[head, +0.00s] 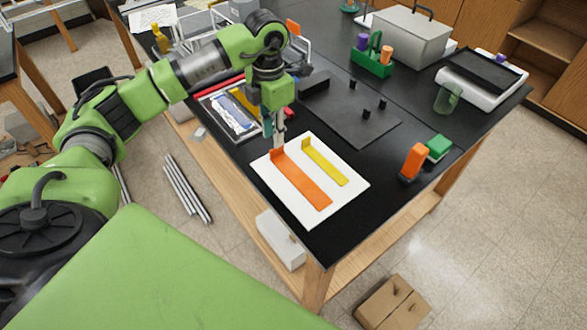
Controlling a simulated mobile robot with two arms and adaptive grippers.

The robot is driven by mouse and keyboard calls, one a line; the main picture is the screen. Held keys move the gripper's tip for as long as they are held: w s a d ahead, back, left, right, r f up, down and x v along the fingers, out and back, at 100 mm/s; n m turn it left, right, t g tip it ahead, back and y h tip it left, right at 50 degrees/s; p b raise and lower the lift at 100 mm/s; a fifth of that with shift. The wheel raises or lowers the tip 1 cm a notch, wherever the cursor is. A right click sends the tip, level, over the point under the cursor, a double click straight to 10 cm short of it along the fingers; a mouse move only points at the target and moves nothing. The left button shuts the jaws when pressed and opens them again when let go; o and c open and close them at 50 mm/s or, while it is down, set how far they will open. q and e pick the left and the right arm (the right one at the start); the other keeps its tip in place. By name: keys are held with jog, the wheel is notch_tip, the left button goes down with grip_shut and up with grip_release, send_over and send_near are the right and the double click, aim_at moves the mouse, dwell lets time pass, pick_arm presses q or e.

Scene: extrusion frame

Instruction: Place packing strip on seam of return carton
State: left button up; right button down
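A flat orange strip (303,182) with an upturned end lies on a white board (315,216) near the front corner of the black table. A shorter yellow strip (327,165), also with an upturned end, lies beside it on the right. My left gripper (278,146) points down at the upturned end of the orange strip, touching it or just above it. Its fingers look close together, but I cannot tell whether they are shut on the strip. A brown carton (376,306) stands on the floor at the bottom right. My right gripper is not in view.
A dark plate with pegs (350,118), a framed tray (231,122), a green caddy (372,66), a grey box (411,42), a scale (482,78), and an orange item (414,160) beside a green block (440,147) occupy the table. Metal rods (187,188) lie on the floor.

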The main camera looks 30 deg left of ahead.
pick_arm(q)
jog(key=shift+d+f+p, duration=0.15)
jog(key=shift+f+p, duration=0.2)
jog(key=shift+f, duration=0.15)
notch_tip(320, 180, down, 4)
jog(key=shift+w+d+r+p, duration=0.1)
jog(key=shift+d+r+p, duration=0.05)
jog(key=shift+p, duration=0.7)
jog(key=shift+f, duration=0.45)
jog(key=shift+c, duration=0.5)
grip_shut()
